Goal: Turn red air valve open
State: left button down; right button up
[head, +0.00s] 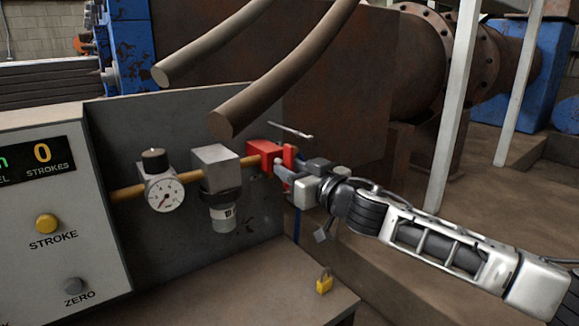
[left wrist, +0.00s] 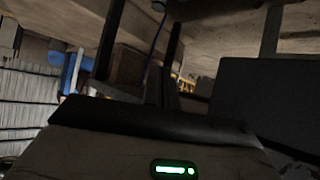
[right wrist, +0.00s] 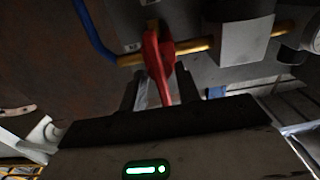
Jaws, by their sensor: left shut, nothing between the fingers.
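The red air valve (head: 263,149) sits on the brass pipe at the right end of the panel in the head view. In the right wrist view its red handle (right wrist: 157,55) lies across the pipe and points towards my gripper. My right gripper (head: 280,171) is at the valve in the head view. In the right wrist view its fingers (right wrist: 160,92) stand apart, with the handle's end between them; a gap shows, and contact is unclear. My left gripper (left wrist: 166,88) shows only in the left wrist view, dark, shut and empty, away from the valve.
A filter unit (head: 217,170) and a pressure gauge (head: 165,194) sit left of the valve on the same pipe. A yellow padlock (head: 324,283) is on the ledge below. Two thick brown bars (head: 285,75) hang above. A control box (head: 60,220) stands at left.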

jog(key=shift+w+a, duration=0.35)
jog(key=shift+w, duration=0.15)
grip_shut()
